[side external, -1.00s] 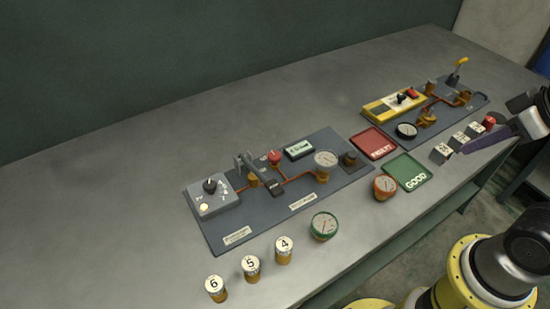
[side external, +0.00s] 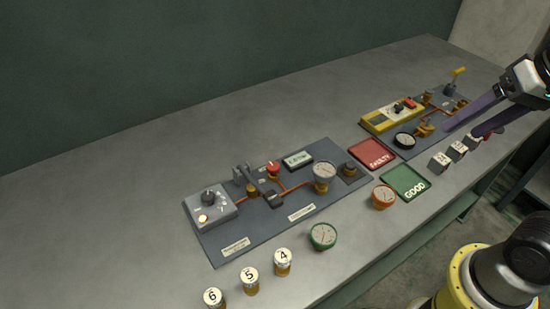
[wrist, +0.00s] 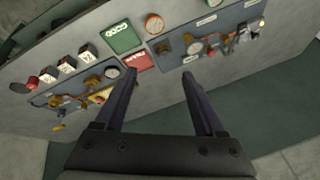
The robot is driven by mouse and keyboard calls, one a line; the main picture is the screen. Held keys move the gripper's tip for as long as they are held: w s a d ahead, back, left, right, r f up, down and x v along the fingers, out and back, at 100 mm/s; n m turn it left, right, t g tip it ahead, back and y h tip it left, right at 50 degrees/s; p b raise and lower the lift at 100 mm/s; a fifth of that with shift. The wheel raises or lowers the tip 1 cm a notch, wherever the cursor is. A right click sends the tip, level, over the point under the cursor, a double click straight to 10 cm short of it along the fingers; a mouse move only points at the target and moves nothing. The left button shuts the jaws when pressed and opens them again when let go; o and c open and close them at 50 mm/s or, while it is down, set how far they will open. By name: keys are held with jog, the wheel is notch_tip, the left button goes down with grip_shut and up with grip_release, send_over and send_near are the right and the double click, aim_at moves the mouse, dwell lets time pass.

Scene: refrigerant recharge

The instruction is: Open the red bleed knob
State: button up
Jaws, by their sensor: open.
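A red knob (side external: 273,168) stands on the pipework of the left grey board, behind the dark lever parts. A second red knob-like part (wrist: 30,83) sits past the row of small blocks in the wrist view; in the side view a finger partly covers it. I cannot tell from labels which is the bleed knob. My gripper (side external: 461,131) is open and empty, its two long purple fingers above the right end of the table, apart from the left board. In the wrist view the gripper (wrist: 158,75) shows both fingers spread with nothing between them.
The left board (side external: 215,245) also carries a grey dial box (side external: 209,208) and a gauge (side external: 324,172). Red (side external: 371,154) and green (side external: 405,183) trays lie between the boards. Loose gauges and numbered cylinders (side external: 250,281) stand in front. The back left of the table is clear.

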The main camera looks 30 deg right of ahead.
jog(key=w+a+r+m+g+y, duration=0.1)
jog(key=w+a+r+m, duration=0.15)
jog(key=w, duration=0.25)
jog(key=w+a+r+m+g, duration=0.1)
jog(key=w+r+m, duration=0.15)
jog(key=w, duration=0.25)
jog(key=m+g+y, duration=0.2)
jog(key=m+g, duration=0.1)
jog(key=g, duration=0.2)
send_over(274, 165)
jog(key=w+d, duration=0.2)
jog(key=d, duration=0.4)
notch_tip(274, 165, down, 15)
jog(key=x, duration=1.4)
jog(key=shift+a, duration=0.4)
jog(key=shift+c, duration=0.2)
grip_shut()
